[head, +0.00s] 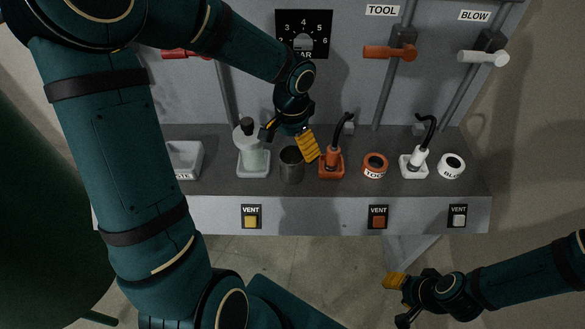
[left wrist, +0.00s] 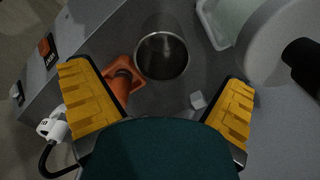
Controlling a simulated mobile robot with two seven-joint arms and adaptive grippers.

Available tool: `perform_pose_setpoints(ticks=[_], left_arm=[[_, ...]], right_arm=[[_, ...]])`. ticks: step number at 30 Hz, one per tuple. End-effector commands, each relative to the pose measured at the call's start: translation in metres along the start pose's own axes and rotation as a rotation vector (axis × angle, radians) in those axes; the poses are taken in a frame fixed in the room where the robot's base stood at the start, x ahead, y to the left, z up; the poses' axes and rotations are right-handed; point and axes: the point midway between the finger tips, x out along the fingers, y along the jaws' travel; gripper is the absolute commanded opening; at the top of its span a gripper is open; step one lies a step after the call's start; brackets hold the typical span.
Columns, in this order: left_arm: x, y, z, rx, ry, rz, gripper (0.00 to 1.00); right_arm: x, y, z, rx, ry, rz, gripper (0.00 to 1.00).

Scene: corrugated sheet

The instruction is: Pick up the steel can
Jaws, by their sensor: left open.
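The steel can (head: 291,168) stands upright on the dark shelf, between a pump bottle and an orange holder. In the left wrist view the steel can (left wrist: 162,52) lies ahead of my spread fingers, roughly midway between them and touching neither. My left gripper (head: 288,141) is open and empty, just above and behind the can's rim; its yellow finger pads show on both sides in the left wrist view (left wrist: 158,78). My right gripper (head: 397,300) is low at the lower right, away from the can, with its fingers apart and nothing visible between them.
The pump bottle (head: 252,145) in a white tray stands close left of the can; the orange holder (head: 331,166) with its tool is close right. An orange ring (head: 375,165), white holder (head: 414,166) and white ring (head: 451,166) are further right. The panel (head: 200,90) rises behind.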

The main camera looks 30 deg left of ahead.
Motion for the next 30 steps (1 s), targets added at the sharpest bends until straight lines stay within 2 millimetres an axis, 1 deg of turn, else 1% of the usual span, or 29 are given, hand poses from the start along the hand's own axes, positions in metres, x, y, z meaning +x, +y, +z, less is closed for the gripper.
perform_pose_setpoints(ticks=[1, 3, 8, 11, 15, 19, 21, 27, 29, 30], left_arm=[[0.008, 0.0, 0.0, 0.0, -0.002, 0.001, 1.0], [0.013, 0.0, 0.0, 0.001, -0.001, 0.0, 1.0], [0.019, 0.0, 0.0, 0.001, 0.0, 0.001, 1.0], [0.028, -0.001, -0.001, 0.001, -0.001, 0.001, 1.0], [0.049, -0.002, -0.002, 0.0, -0.002, 0.002, 1.0], [0.065, -0.002, -0.002, 0.001, -0.001, 0.001, 1.0], [0.069, -0.002, -0.003, 0.0, 0.001, 0.001, 1.0], [0.068, -0.002, -0.003, 0.0, 0.001, 0.0, 1.0], [0.068, -0.002, -0.003, 0.0, 0.001, 0.0, 0.79], [0.068, -0.002, -0.003, 0.0, 0.001, 0.0, 0.65]], right_arm=[[0.003, 0.001, 0.001, -0.001, -0.002, 0.0, 0.47], [0.004, 0.001, 0.001, -0.001, -0.003, 0.0, 0.47], [0.004, 0.002, 0.002, -0.001, -0.004, 0.0, 0.47], [0.007, 0.003, 0.002, -0.002, -0.003, 0.0, 0.47], [0.014, 0.005, 0.001, -0.002, 0.0, 0.0, 0.47], [0.018, 0.007, 0.0, -0.002, 0.003, 0.0, 0.47], [0.019, 0.007, 0.0, -0.002, 0.004, 0.0, 0.47], [0.018, 0.007, 0.0, -0.003, 0.004, 0.0, 0.47], [0.018, 0.007, 0.0, -0.002, 0.004, 0.0, 0.47], [0.018, 0.007, 0.0, -0.002, 0.004, 0.0, 0.47]])
